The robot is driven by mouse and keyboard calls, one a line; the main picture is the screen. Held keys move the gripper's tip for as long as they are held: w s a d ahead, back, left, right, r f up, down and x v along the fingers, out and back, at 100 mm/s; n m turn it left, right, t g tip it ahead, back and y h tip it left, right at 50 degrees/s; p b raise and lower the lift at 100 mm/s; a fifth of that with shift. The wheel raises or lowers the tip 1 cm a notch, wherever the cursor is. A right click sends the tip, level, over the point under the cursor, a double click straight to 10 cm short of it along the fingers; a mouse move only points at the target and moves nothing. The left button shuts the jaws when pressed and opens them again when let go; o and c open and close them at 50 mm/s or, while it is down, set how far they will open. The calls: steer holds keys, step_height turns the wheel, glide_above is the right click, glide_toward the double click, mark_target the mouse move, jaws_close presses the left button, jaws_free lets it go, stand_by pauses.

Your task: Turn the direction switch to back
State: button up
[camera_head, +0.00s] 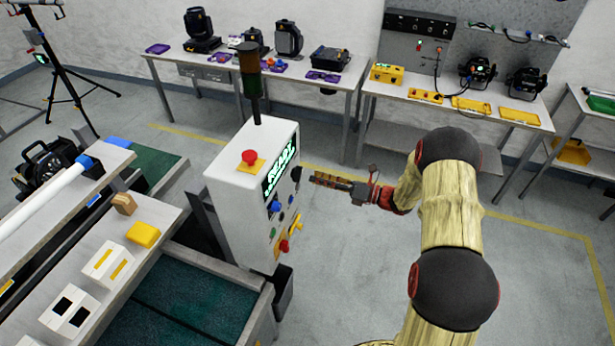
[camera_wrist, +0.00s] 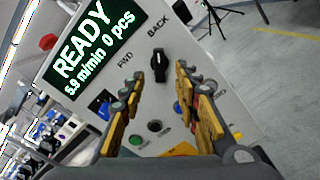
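The direction switch is a black knob (camera_wrist: 160,66) on the white control box (camera_head: 238,165), below the labels FWD and BACK. In the wrist view its ridge runs roughly up and down, upper end towards BACK. My gripper (camera_wrist: 159,80) is open, with one yellow finger on each side of the knob in that view. No contact with the knob shows. In the head view my gripper (camera_head: 318,180) is just right of the panel, and the knob is small at the panel's right edge.
The panel display (camera_wrist: 88,58) reads READY and 0 pcs. A blue knob (camera_wrist: 101,105) and several buttons sit lower on the panel. A red mushroom button (camera_head: 249,157) and signal tower (camera_head: 251,80) top the box. The floor right of the box is clear.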

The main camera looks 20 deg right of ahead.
steer(key=v, duration=0.6)
stand_by(0.3)
